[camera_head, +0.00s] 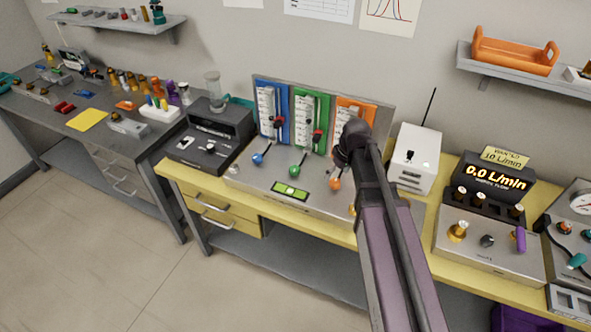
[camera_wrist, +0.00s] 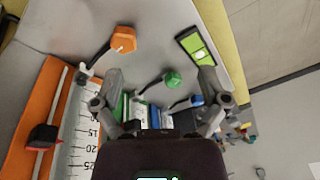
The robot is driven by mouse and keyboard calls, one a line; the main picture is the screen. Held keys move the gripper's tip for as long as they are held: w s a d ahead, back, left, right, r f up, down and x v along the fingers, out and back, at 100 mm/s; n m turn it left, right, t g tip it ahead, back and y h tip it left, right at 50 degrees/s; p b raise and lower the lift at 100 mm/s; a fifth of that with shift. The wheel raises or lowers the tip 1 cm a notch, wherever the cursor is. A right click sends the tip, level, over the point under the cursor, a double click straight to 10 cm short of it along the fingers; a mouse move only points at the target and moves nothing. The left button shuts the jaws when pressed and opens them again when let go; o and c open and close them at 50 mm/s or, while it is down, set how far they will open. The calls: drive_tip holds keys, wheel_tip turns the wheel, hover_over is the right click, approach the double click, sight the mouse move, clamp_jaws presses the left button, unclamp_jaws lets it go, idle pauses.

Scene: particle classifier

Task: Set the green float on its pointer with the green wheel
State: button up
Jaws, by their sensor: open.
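The green wheel (camera_head: 295,170) is a round knob on a dark lever at the foot of the green panel (camera_head: 325,98). In the wrist view the green wheel (camera_wrist: 173,80) shows between my fingertips, farther off; I cannot tell any contact. The green panel carries a white scale and a dark and red piece (camera_head: 317,136); which part is float or pointer is too small to tell, so their alignment is unclear. My gripper (camera_wrist: 161,82) is open, its fingers spread and empty. In the head view it is hidden behind my arm.
The blue wheel (camera_head: 258,158) and orange wheel (camera_head: 335,183) flank the green one closely. A green level (camera_head: 291,190) lies in front on the grey plate. A display (camera_head: 497,180) reads 0.0 L/min. A white box (camera_head: 415,157) stands right of the panels.

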sight(295, 169)
drive_tip(key=w+a+r+n+y, duration=0.1)
drive_tip(key=w+a+n+y, duration=0.1)
drive_tip(key=w+a+n, duration=0.4)
drive_tip(key=w+a, duration=0.3)
drive_tip(key=w, duration=0.1)
drive_tip(key=shift+w+a+t, duration=0.15)
drive_tip(key=shift+w+t, duration=0.15)
drive_tip(key=shift+t, duration=0.1)
drive_tip(key=shift+f, duration=0.1)
drive_tip(key=b+x, duration=1.2)
drive_tip(key=x, duration=0.1)
drive_tip(key=shift+a+f+b, duration=0.15)
drive_tip(key=shift+f+b, duration=0.15)
drive_tip(key=shift+b, duration=0.1)
